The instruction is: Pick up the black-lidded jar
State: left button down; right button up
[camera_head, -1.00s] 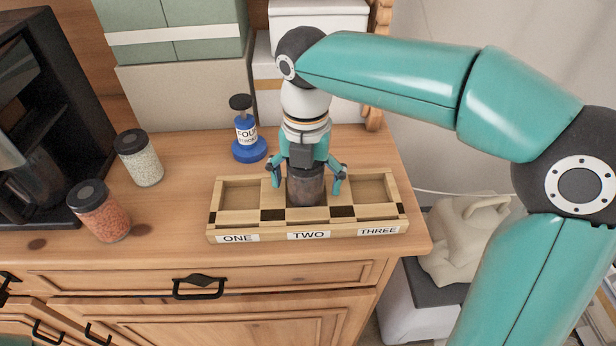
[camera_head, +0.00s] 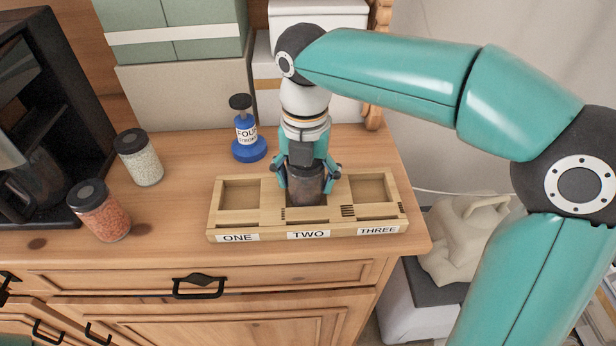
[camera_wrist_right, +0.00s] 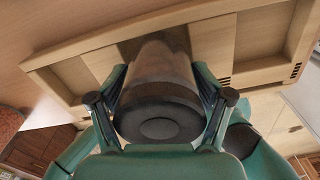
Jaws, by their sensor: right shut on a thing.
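A jar with a black lid and dark brown contents (camera_head: 306,190) stands upright in the middle compartment, labelled TWO, of a wooden tray (camera_head: 225,229). My right gripper (camera_head: 307,180) points down over it from above, shut on the jar, with a finger on each side. The right wrist view shows the black lid (camera_wrist_right: 160,121) close up between the two fingers, the jar body (camera_wrist_right: 160,68) beyond it. Whether the jar's base touches the tray floor is hard to tell. My left gripper is not in view.
Compartments ONE and THREE are empty. A jar of pink contents (camera_head: 103,217) and a jar of white contents (camera_head: 142,165), both dark-lidded, stand left of the tray. A blue object labelled FOUR (camera_head: 248,149) stands behind it. A black machine (camera_head: 60,110) stands far left; boxes (camera_head: 185,95) stand behind.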

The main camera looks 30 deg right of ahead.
jog(key=shift+r, duration=0.5)
grip_shut()
notch_tip(320, 180, up, 19)
jog(key=p, duration=0.4)
jog(key=shift+f, duration=0.1)
